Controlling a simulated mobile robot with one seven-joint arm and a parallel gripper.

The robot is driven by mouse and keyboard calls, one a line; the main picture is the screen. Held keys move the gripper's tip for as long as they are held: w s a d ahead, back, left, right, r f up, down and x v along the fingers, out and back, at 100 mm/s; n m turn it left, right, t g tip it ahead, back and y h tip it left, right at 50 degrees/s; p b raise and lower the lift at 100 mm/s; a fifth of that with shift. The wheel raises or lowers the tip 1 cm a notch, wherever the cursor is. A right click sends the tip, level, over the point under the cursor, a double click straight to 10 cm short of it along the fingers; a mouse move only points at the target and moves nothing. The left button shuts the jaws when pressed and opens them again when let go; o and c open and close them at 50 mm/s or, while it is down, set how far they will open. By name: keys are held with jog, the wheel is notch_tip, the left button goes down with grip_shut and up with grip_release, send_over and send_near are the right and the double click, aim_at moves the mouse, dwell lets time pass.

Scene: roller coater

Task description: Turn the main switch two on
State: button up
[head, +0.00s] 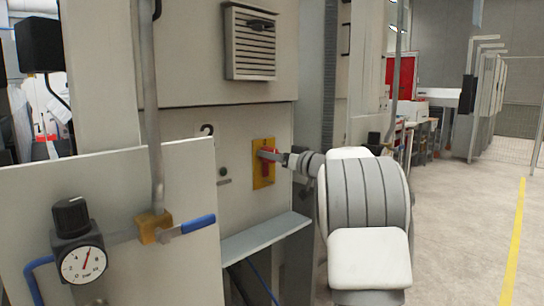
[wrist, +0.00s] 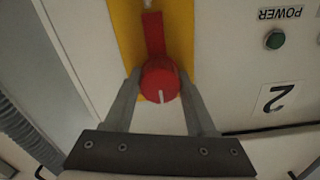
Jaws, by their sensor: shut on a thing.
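The main switch two is a red rotary knob with a red handle on a yellow plate (head: 263,178), set in the grey cabinet face beside a black "2" label. In the wrist view the red knob (wrist: 160,82) sits between the two fingers, with a white mark at its lower edge, and its red handle points toward the picture's top. My gripper (head: 277,157) reaches in from the right in the head view. In the wrist view my gripper (wrist: 160,92) is shut on the knob, one finger on each side. Part of the switch is hidden by the gripper in the head view.
A pressure gauge (head: 83,265), a blue-handled valve (head: 198,223) and a vertical pipe (head: 148,110) stand at the left. A ledge (head: 265,236) juts out below the switch. Open floor lies right.

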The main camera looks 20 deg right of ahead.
grip_shut()
jog(key=shift+m+b, duration=0.3)
jog(key=shift+b, duration=0.1)
jog(key=m+b, duration=0.2)
jog(key=shift+d+f+m, duration=0.1)
jog(key=shift+f+m, duration=0.05)
jog(key=shift+m, duration=0.25)
jog(key=m+b, duration=0.1)
jog(key=m, duration=0.3)
jog(key=shift+m, duration=0.3)
jog(key=m, duration=0.5)
jog(key=shift+m, duration=0.3)
jog(key=shift+m+p, duration=0.55)
jog(key=shift+m, duration=1.55)
